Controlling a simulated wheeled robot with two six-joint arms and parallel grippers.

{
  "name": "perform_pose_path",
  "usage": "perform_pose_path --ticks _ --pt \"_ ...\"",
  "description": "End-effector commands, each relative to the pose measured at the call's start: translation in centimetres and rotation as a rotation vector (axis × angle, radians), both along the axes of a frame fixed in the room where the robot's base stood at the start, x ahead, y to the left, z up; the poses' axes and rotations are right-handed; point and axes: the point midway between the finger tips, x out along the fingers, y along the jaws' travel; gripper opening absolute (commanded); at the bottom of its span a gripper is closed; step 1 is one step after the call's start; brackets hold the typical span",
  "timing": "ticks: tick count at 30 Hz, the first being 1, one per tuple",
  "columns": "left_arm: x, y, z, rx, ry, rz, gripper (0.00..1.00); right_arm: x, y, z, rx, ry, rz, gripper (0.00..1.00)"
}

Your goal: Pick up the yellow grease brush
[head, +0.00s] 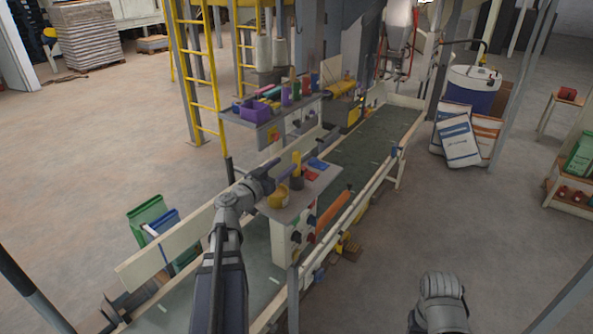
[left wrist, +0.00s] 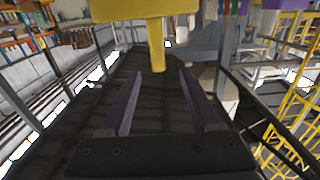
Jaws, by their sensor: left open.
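The yellow grease brush (head: 297,163) stands upright on the grey top of a small cabinet (head: 290,212) beside the conveyor, just past my left gripper. My left gripper (head: 284,172) is open, with its purple-grey fingers pointing toward the brush. In the left wrist view, a yellow piece that looks like the brush (left wrist: 157,45) has its wide part at the top edge and its narrow stem ending ahead of the open fingers (left wrist: 160,95). It is not held. My right gripper does not show.
A shelf with a purple bin (head: 255,112) rises behind. Sacks (head: 459,143) lean at right.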

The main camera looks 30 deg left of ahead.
Motion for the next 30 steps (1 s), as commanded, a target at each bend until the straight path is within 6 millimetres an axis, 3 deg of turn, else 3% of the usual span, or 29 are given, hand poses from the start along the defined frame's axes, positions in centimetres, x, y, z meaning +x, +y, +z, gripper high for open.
perform_pose_path --ticks 10,18,30 --pt "4.6 -0.5 -0.2 0.000 0.000 -0.003 0.62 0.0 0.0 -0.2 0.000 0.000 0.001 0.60" --pt "4.9 -0.6 -0.2 0.000 0.000 -0.001 0.61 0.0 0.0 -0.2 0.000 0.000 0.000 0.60" --pt "4.8 -0.6 -0.2 0.000 0.000 -0.001 0.16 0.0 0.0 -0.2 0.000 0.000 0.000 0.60"
